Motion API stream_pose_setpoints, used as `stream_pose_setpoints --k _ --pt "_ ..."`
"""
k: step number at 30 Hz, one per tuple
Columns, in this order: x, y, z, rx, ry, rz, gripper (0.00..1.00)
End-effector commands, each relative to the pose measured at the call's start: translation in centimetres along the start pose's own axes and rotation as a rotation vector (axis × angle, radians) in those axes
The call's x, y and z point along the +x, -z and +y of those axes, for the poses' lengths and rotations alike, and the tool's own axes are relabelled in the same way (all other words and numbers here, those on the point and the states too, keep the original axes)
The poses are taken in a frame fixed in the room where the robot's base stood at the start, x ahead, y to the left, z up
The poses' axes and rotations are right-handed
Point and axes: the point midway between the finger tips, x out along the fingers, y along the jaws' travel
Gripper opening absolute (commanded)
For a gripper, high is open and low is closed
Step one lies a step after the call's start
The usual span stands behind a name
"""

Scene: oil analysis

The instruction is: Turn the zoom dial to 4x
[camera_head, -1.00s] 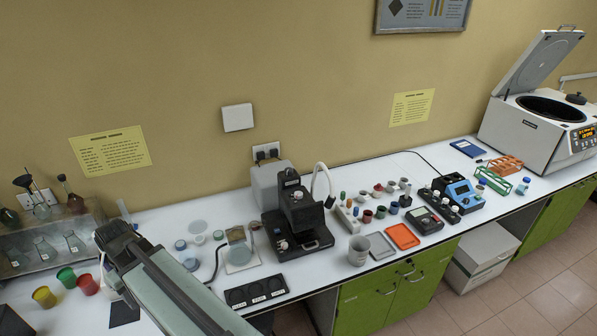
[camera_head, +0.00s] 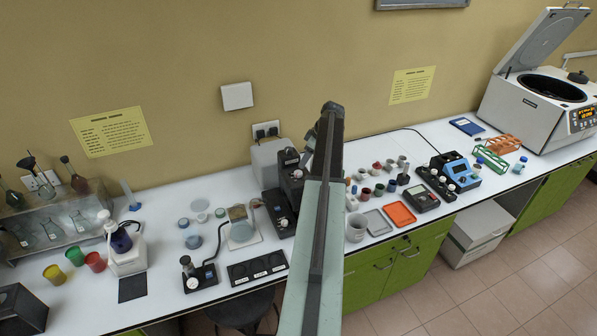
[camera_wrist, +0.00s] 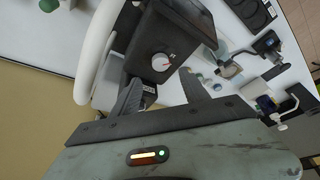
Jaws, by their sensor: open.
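The black microscope-like instrument (camera_head: 284,199) stands on the bench, its right side partly hidden behind my raised arm in the head view. In the wrist view its dark body (camera_wrist: 186,24) is close and tilted in the picture. A round pale dial (camera_wrist: 160,62) with a red mark sits on its dark face; its scale is too small to read. My gripper (camera_wrist: 162,92) is open, with a dark finger on each side below the dial. The fingers look apart from the dial and hold nothing. The fingertips are hidden in the head view.
A white curved tube (camera_wrist: 97,50) runs close beside the instrument in the wrist view. A grey mug (camera_head: 356,229), an orange tray (camera_head: 401,214) and several small cups stand right of my arm. A black three-part panel (camera_head: 257,269) lies at the front edge.

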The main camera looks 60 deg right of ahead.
Motion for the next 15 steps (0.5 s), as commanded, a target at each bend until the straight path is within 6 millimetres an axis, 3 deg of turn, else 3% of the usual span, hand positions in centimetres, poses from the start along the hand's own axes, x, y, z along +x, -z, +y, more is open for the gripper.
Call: stream_pose_setpoints --k 7,15 --pt "1.2 -0.1 -0.1 -0.002 0.0 0.0 0.53" --pt "5.9 -0.3 -0.1 -0.001 0.001 0.0 0.53"
